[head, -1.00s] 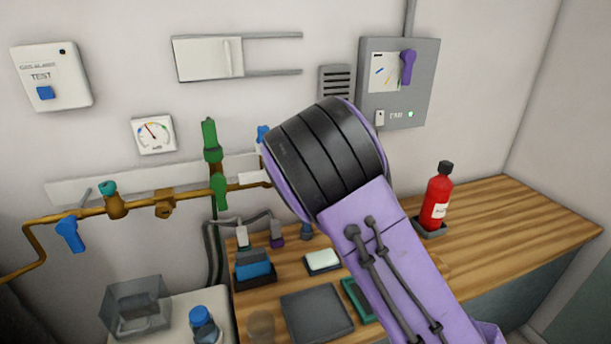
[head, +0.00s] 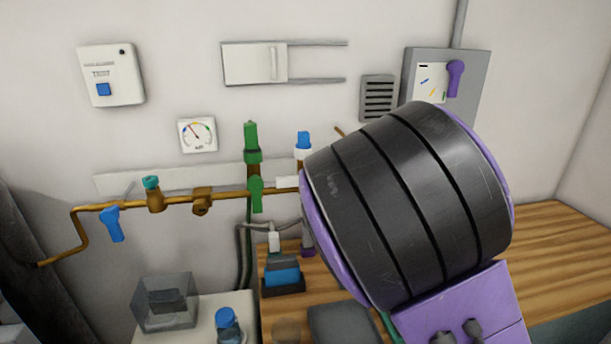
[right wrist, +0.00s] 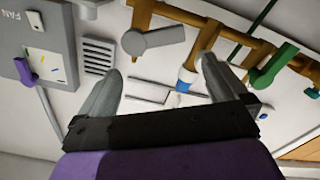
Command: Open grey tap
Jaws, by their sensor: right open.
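The grey tap (right wrist: 155,40) shows in the right wrist view as a grey lever with a round hub on the brass pipe. It lies beyond my right gripper (right wrist: 160,68), just past the gap between the two grey fingers. The fingers are spread and nothing is between them; I see no contact with the lever. In the head view my right arm's dark-banded purple link hides the grey tap and the gripper. My left gripper is in neither view.
Near the grey tap are a green tap handle (right wrist: 274,66) and a blue-and-white fitting (right wrist: 186,80). In the head view, a blue lever (head: 112,224) hangs from the brass pipe (head: 95,206) at left. A clear box (head: 166,301) and blue-capped bottle (head: 228,324) stand below.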

